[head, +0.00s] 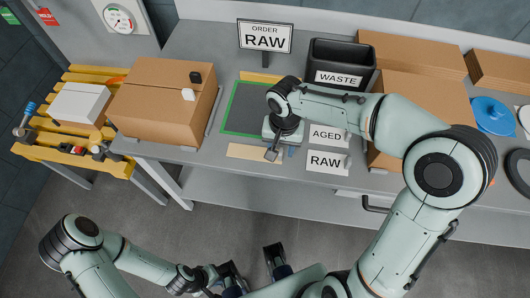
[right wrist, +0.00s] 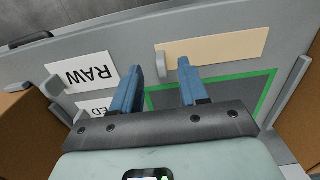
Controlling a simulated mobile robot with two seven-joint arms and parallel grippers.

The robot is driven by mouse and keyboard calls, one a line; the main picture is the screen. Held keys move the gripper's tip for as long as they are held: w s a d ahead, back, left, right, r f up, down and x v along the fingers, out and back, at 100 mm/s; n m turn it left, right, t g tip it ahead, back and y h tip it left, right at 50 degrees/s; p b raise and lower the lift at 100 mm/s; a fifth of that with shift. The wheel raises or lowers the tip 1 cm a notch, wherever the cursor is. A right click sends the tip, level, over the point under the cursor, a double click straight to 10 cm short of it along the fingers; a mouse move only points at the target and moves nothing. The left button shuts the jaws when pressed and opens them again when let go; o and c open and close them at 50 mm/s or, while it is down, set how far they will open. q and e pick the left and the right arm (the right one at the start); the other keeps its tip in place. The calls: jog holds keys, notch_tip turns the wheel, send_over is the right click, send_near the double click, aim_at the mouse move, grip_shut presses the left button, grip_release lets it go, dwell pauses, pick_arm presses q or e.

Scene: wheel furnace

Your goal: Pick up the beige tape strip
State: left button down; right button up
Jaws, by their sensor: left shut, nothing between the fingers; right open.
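The beige tape strip (head: 255,152) lies flat along the front edge of the grey workbench, just in front of the green-bordered dark mat. It also shows in the right wrist view (right wrist: 225,47), beyond and right of the fingers. My right gripper (head: 281,154) is open and empty, pointing down at the strip's right end; its blue fingers (right wrist: 158,82) show apart in the wrist view. Whether they touch the bench is unclear. My left gripper (head: 214,281) is shut and empty, low in the head view, away from the bench; its fingertips are hard to make out.
A cardboard box (head: 150,105) stands left of the mat (head: 240,108). A black WASTE bin (head: 341,60) and ORDER RAW sign (head: 265,37) are behind. Another beige strip (head: 256,77) lies behind the mat.

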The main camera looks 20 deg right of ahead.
aim_at(281, 153)
jog(key=f, duration=0.5)
jog(key=shift+w+d+f, duration=0.3)
jog(key=shift+w, duration=0.1)
grip_shut()
